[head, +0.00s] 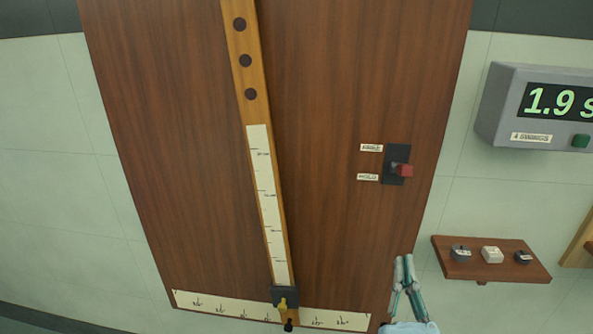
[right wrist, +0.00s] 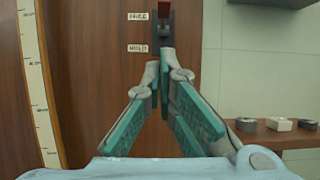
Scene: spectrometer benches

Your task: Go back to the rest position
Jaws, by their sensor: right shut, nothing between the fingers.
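My right gripper (head: 404,260) is at the lower right of the wooden panel (head: 340,80) in the head view, pointing up the picture. Its green-padded fingers are together at the tips with nothing between them. The right wrist view shows the same gripper (right wrist: 167,55) close up, its tips overlapping the lower part of a dark switch plate. The switch (head: 404,170) has a red knob and sits above the gripper in the head view, apart from it. The red knob also shows at the top edge of the right wrist view (right wrist: 164,8). My left gripper is not in view.
A wooden bar (head: 250,110) with a white scale (head: 265,200) runs down the panel to a horizontal scale strip (head: 345,321). A grey timer (head: 505,100) reads 1.9 s at the right. Below it, a small wooden shelf (head: 465,268) holds three small pieces.

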